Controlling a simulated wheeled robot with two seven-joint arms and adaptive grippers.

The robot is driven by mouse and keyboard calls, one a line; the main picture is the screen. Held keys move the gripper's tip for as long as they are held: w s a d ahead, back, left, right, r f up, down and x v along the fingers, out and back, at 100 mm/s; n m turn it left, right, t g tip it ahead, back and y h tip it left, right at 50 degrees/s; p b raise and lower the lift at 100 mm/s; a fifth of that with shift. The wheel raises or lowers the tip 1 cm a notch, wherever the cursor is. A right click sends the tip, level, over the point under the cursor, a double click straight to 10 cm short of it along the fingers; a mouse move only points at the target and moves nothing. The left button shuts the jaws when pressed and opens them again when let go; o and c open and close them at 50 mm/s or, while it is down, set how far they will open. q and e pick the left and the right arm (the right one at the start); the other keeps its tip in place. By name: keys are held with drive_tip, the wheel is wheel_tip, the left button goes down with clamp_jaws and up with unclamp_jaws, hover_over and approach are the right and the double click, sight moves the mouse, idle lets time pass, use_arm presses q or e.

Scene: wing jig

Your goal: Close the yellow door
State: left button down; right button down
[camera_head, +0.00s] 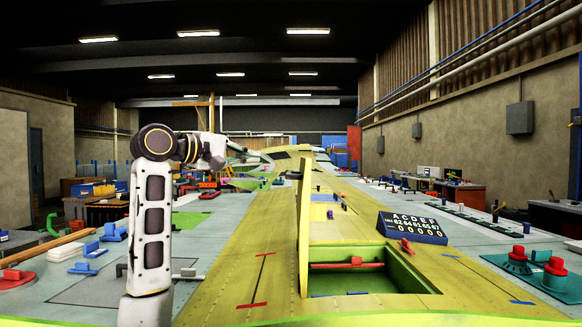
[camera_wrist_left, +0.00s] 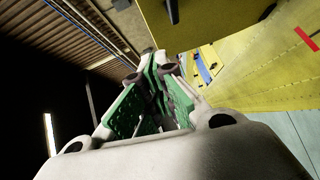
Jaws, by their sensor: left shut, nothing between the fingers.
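The yellow door (camera_head: 304,228) stands upright on its edge at the left side of a rectangular opening with green inner walls (camera_head: 410,275) in the yellow wing surface. The door is seen nearly edge-on. My left gripper (camera_head: 262,156) is raised to the left of and beyond the door's top edge, apart from it in the picture. In the left wrist view the left gripper (camera_wrist_left: 162,65) shows green finger pads, shut and empty. A yellow panel, apparently the door (camera_wrist_left: 195,18), fills the top of that view. My right gripper is in neither view.
A dark sign with letters and numbers (camera_head: 412,228) stands behind the opening. A red clamp (camera_head: 405,246) sits near it. A red bar (camera_head: 346,264) crosses inside the opening. Green and red fixtures (camera_head: 517,262) stand at the right. The wing surface left of the door (camera_head: 240,260) is mostly clear.

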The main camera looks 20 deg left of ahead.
use_arm(q)
drive_tip(key=shift+s+a+r+h, duration=0.15)
drive_tip(key=shift+r+h, duration=0.15)
drive_tip(key=shift+r, duration=0.2)
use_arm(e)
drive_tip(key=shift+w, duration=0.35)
use_arm(q)
drive_tip(key=s+d+x, duration=0.1)
drive_tip(key=d+x, duration=0.1)
drive_tip(key=x, duration=1.1)
drive_tip(key=shift+s+d, duration=0.15)
drive_tip(key=shift+s, duration=0.05)
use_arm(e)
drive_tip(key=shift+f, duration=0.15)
use_arm(q)
drive_tip(key=shift+d, duration=0.15)
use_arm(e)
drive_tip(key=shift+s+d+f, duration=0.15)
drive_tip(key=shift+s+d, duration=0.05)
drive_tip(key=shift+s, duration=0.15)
